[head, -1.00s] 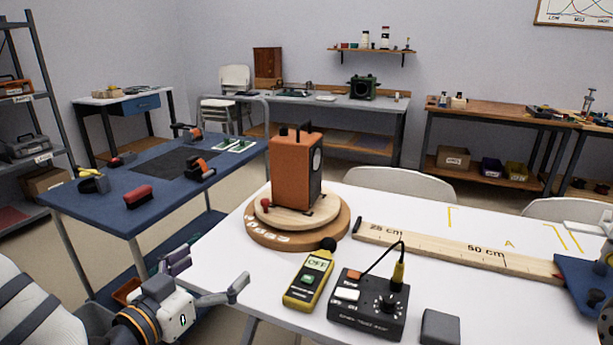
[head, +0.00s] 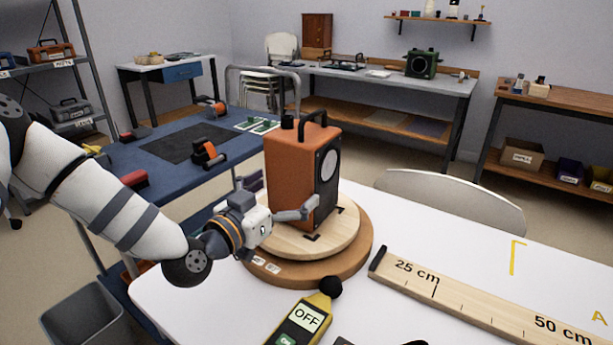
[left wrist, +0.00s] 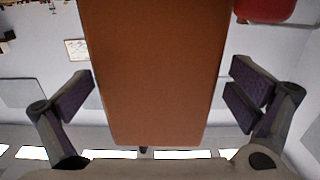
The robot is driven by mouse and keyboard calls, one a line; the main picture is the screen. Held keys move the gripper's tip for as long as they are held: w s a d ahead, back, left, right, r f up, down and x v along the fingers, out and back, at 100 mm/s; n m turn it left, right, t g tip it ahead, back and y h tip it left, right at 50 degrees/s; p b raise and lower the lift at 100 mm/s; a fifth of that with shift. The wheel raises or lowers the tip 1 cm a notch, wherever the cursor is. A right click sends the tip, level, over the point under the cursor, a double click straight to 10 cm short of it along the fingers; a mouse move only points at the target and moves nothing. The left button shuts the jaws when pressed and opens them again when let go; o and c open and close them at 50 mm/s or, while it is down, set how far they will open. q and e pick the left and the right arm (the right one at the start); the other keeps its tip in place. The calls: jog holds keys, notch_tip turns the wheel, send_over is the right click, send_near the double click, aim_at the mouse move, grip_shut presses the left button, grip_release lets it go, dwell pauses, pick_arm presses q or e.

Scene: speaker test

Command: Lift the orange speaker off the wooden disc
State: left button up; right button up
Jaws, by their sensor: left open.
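The orange speaker (head: 290,160) stands upright on the pale upper plate of the wooden disc (head: 345,240), with a dark front and black top handle. The disc lies on the white table. My left gripper (head: 281,197) is at the speaker, its fingers open on either side of the body. In the left wrist view the speaker (left wrist: 155,70) fills the middle between the two fingers, with a gap on each side. The gripper hides the speaker's lower left part in the head view. My right gripper is not in view.
A yellow meter reading OFF (head: 302,320) lies in front of the disc. A wooden ruler (head: 450,295) runs to the right. A blue cart (head: 130,165) with tools stands behind left. A red rounded thing (left wrist: 264,10) shows at the left wrist view's top right.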

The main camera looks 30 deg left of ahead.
pick_arm(q)
jog(key=w, duration=0.2)
jog(key=w+d, duration=0.1)
jog(key=w, duration=0.1)
jog(key=shift+w+b, duration=0.25)
jog(key=shift+b, duration=0.05)
jog(key=shift+a, duration=0.1)
jog(key=c, duration=1.6)
jog(key=shift+r, duration=0.25)
jog(key=shift+c, duration=0.4)
